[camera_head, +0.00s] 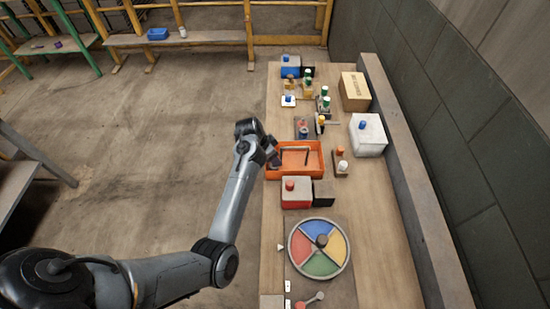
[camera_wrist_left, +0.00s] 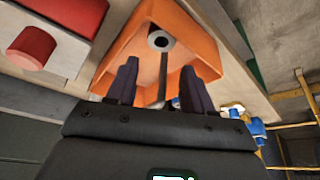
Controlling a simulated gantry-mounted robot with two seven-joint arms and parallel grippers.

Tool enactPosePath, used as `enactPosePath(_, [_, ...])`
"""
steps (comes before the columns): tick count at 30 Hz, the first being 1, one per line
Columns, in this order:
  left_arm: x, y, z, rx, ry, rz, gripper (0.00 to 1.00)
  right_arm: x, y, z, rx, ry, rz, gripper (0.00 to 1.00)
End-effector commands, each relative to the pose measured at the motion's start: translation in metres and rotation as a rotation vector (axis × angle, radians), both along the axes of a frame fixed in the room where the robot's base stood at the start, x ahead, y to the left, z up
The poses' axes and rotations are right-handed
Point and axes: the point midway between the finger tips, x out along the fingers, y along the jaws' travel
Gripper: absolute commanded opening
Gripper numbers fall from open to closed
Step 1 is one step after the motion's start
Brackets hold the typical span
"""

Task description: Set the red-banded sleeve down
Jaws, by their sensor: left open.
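My left gripper (camera_head: 273,157) is over the left edge of the orange tray (camera_head: 318,172). In the left wrist view its two dark fingers (camera_wrist_left: 160,88) are apart, with open space between them. Beyond them, in the orange tray (camera_wrist_left: 110,62), is a small grey ring-like piece with a dark hole (camera_wrist_left: 160,41). A thin grey rod shows between the fingers from this view; I cannot tell whether anything touches it. No red band is visible on the ring-like piece, so I cannot tell whether it is the sleeve. My right gripper is in neither view.
A red-and-white box with a red knob (camera_head: 290,185) stands just nearer than the tray. A four-colour disc (camera_head: 320,248) lies closer. Small fixtures, a cardboard box (camera_head: 355,92) and a white box (camera_head: 368,135) stand farther along the bench. A wall runs along the right.

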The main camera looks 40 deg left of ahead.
Motion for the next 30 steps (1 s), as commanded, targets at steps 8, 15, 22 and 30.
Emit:
enactPosePath(8, [-0.019,0.007,0.050,0.002,-0.002,0.000,0.51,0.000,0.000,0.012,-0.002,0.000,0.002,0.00])
enactPosePath(15, [-0.030,0.010,0.071,0.004,0.002,0.002,0.51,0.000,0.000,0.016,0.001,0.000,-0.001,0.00])
enactPosePath(22, [-0.067,0.005,0.059,0.078,0.033,0.055,0.51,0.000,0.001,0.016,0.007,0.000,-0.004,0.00])
enactPosePath(30, [-0.164,-0.053,0.034,0.180,0.052,0.123,0.51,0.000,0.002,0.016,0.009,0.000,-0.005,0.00])
